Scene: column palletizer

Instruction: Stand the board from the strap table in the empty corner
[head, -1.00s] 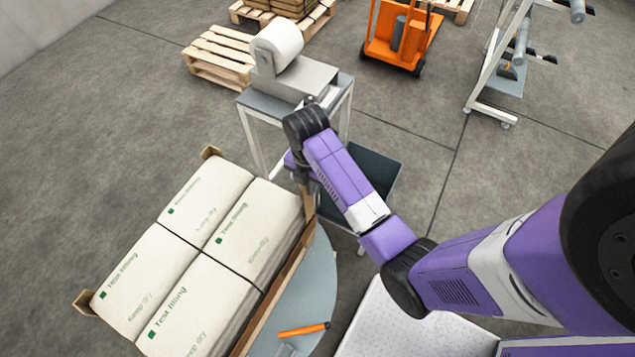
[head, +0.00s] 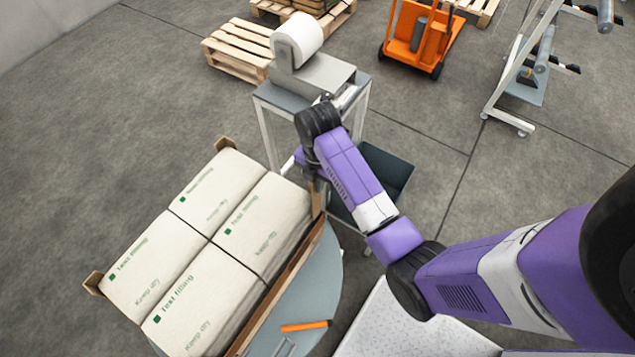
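White sacks (head: 195,225) lie in a block on a pallet whose brown edge (head: 284,288) shows above a round grey platform (head: 320,290). Brown boards stand at the far corner (head: 225,144) and left corner (head: 93,283) of the block. A brown board (head: 319,198) is upright at the right corner, directly below my gripper (head: 309,178). My gripper points down there; its fingers are mostly hidden by my wrist, so I cannot tell whether they grip the board. The near corner is cut off by the frame. The strap table (head: 270,97) stands just beyond my wrist.
A machine with a white roll (head: 298,38) sits on the strap table. A dark bin (head: 388,165) is right of my wrist. An orange tool (head: 304,326) lies on the platform's near side. A wooden pallet (head: 235,45), orange truck (head: 418,40) and rack (head: 525,70) stand farther back.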

